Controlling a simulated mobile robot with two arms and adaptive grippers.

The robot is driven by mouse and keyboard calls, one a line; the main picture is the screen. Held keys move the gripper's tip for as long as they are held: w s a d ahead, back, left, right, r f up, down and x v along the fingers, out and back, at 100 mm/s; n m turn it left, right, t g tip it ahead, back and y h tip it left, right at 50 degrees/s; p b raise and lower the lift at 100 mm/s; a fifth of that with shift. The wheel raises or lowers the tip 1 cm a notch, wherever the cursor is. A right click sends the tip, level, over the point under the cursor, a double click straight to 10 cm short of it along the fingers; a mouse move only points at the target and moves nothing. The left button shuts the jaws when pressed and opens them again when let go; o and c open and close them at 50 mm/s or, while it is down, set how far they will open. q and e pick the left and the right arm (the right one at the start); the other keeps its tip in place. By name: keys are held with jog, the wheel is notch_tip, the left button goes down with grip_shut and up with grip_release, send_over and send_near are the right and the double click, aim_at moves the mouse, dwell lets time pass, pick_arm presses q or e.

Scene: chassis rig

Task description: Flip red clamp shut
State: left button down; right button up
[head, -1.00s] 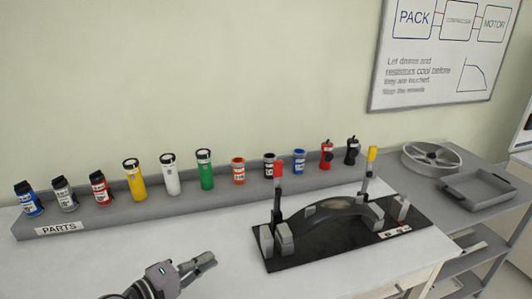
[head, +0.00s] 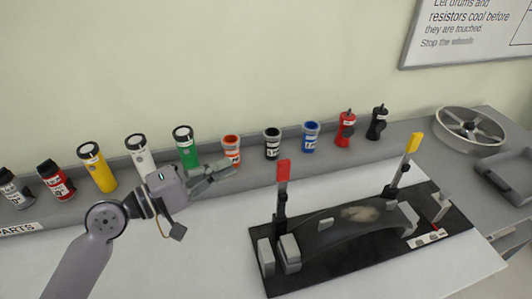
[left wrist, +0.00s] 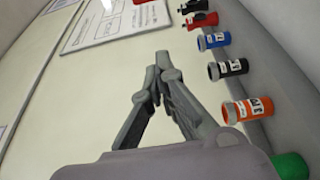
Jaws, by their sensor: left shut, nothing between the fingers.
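The red clamp (head: 283,172) stands upright on the left side of the black chassis rig (head: 375,262), its red handle tip pointing up. A second clamp with a yellow tip (head: 413,143) stands tilted up at the rig's right. My left gripper (head: 228,170) is shut and empty, left of the red clamp and apart from it, in front of the parts row. Its closed fingers also show in the left wrist view (left wrist: 161,62). The clamp is not visible in the left wrist view. My right gripper is not in view.
Several bottles and cylinders line the grey parts rack, including a green one (head: 185,145), an orange one (head: 231,148) and a black one (head: 272,145). A spoked wheel (head: 470,128) and a grey tray (head: 507,176) lie at the right. White table is clear in front.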

pick_arm(q)
jog(key=p+x, duration=0.4)
jog(key=x, duration=0.6)
jog(key=s+p, duration=0.1)
jog(key=s, duration=0.1)
jog(key=s+d+p, duration=0.1)
jog(key=s, duration=0.1)
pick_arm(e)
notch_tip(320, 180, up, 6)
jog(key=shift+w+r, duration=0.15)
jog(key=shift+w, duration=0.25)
pick_arm(q)
jog(key=shift+w+d, duration=0.1)
jog(key=shift+w, duration=0.05)
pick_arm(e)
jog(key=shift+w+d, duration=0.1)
